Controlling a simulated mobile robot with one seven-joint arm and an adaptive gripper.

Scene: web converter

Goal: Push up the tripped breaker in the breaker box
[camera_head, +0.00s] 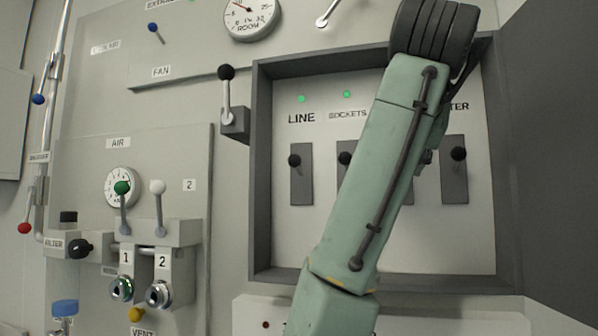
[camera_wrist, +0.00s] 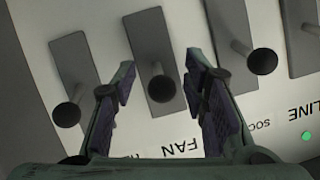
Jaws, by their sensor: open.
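The breaker box (camera_head: 262,200) is a grey open frame with a light panel and dark switch plates with black knobs. In the head view I see the LINE breaker (camera_head: 294,160), the SOCKETS breaker (camera_head: 344,158) and the rightmost breaker (camera_head: 458,154). My arm covers most of the FAN breaker. In the wrist view, the picture is turned with the labels below; the FAN breaker knob (camera_wrist: 161,88) shows between the fingers of my open gripper (camera_wrist: 160,66). Contact cannot be told. My gripper is hidden in the head view. Which breaker is tripped is not clear.
Green lamps glow above LINE (camera_head: 302,99) and SOCKETS (camera_head: 347,94); other lamps are hidden. The dark box door (camera_head: 548,150) stands open at the right. A black-knobbed lever (camera_head: 228,95) sticks out left of the box. Neighbouring knobs flank my fingers closely.

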